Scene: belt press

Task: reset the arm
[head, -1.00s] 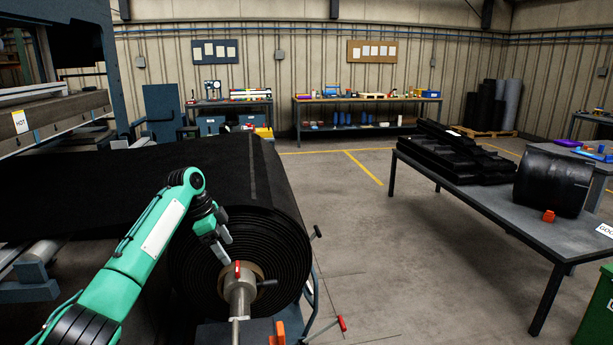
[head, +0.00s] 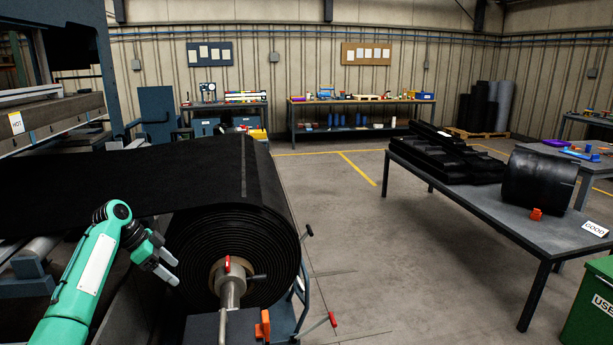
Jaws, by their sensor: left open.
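My left arm is green and comes in from the lower left. My left gripper (head: 168,267) is open and empty, just left of the big black belt roll (head: 240,250). Its grey fingers point right and down, apart from the metal shaft end (head: 231,290) with a red handle at the roll's core. My right gripper is not in view.
The black belt (head: 90,185) runs left from the roll into the press (head: 50,115). A grey table (head: 480,205) with black belt pieces (head: 545,182) stands at right, a green bin (head: 590,305) in front of it.

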